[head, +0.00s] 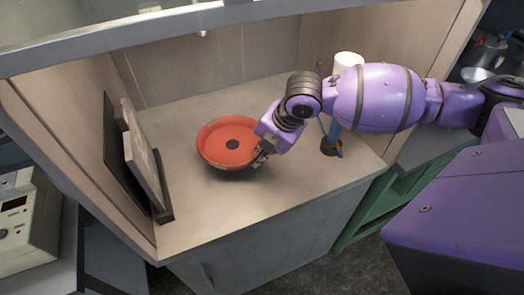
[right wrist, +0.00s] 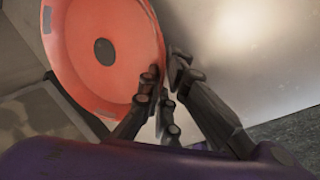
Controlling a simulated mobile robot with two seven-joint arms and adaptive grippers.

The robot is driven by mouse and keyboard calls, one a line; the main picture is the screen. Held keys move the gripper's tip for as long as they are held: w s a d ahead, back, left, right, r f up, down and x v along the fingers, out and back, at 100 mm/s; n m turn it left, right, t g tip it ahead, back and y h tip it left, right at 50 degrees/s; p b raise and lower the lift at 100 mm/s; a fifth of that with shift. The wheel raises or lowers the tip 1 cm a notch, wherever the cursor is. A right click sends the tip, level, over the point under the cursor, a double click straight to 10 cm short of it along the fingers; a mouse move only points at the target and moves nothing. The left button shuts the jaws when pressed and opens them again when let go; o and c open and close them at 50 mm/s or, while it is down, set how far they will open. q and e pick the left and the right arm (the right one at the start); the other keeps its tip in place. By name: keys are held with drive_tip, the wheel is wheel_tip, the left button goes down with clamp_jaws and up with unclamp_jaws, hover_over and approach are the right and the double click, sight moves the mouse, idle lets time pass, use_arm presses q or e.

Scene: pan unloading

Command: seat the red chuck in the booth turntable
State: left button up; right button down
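A round, shallow red dish with a dark round centre (head: 222,153) is on or just above the grey counter inside the booth; I cannot tell if it touches. It is the only red thing that could be the chuck, and it fills the upper left of the right wrist view (right wrist: 85,25). My right gripper (head: 260,155) is at its right front rim. In the right wrist view its dark fingers (right wrist: 165,75) stand on either side of the rim and look closed on it. I cannot make out a separate turntable. My left gripper is out of view.
A dark panel with a lighter board (head: 145,155) stands against the booth's left wall. A white cylinder (head: 348,60) and a blue item on a dark base (head: 331,146) stand at the right, near my right arm. The counter's front (head: 215,215) is clear.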

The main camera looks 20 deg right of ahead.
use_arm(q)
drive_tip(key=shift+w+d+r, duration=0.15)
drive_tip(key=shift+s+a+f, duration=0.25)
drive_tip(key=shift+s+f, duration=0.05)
use_arm(e)
drive_tip(key=shift+f, duration=0.5)
drive_tip(key=c, duration=2.3)
unclamp_jaws()
drive_tip(key=shift+o, duration=0.2)
